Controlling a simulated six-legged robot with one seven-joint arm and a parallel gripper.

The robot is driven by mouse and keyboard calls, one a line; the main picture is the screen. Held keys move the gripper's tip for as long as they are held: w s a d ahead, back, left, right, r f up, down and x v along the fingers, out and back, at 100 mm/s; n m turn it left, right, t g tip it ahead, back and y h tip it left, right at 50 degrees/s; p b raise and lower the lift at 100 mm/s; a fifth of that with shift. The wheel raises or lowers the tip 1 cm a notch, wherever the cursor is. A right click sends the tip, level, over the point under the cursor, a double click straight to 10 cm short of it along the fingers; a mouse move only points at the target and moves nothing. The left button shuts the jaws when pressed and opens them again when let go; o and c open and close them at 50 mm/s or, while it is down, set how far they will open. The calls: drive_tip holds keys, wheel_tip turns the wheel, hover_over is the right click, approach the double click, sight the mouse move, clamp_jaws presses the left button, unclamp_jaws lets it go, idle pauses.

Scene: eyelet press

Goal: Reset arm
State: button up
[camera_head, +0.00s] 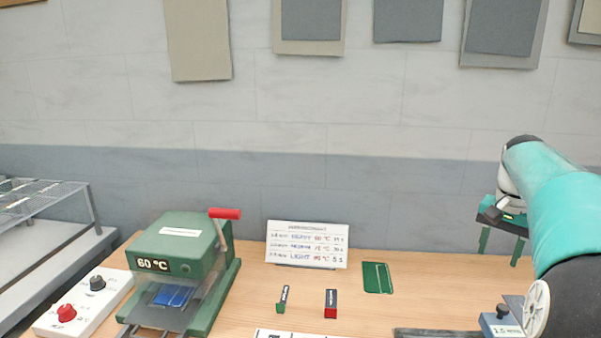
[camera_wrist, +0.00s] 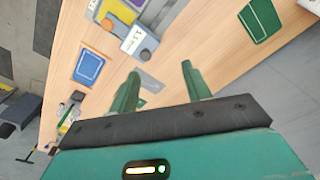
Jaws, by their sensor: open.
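My gripper (camera_head: 501,246) is at the right in the head view, raised at the end of my teal arm, with its two green fingers apart and pointing down. In the wrist view my gripper (camera_wrist: 160,72) is open, and nothing shows between its fingers. The green press (camera_head: 180,262) stands at the left of the table, with a 60 °C display and a red-tipped lever (camera_head: 225,213). A blue piece (camera_head: 172,297) lies in the press behind a clear guard. The lever is tilted up.
A white box with red and black knobs (camera_head: 88,302) stands left of the press. A settings sign (camera_head: 307,244) stands at the table's back.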

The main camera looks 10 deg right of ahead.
drive_tip(key=s+a+n+t+h, duration=0.1)
drive_tip(key=s+a+n, duration=0.15)
drive_tip(key=a, duration=0.75)
drive_tip(key=s+a+n+t, duration=0.1)
drive_tip(key=a+n, duration=0.2)
drive_tip(key=a, duration=0.7)
drive_tip(key=s+a+f+n+t, duration=0.1)
drive_tip(key=s+a+f+n, duration=0.1)
drive_tip(key=s+a, duration=0.4)
drive_tip(key=s+a+f+n+t+y, duration=0.1)
drive_tip(key=s+a+f+n+t, duration=0.1)
drive_tip(key=s+a+f, duration=0.3)
drive_tip(key=s+a+n, duration=0.1)
drive_tip(key=a, duration=0.2)
drive_tip(key=shift+a+f, duration=0.25)
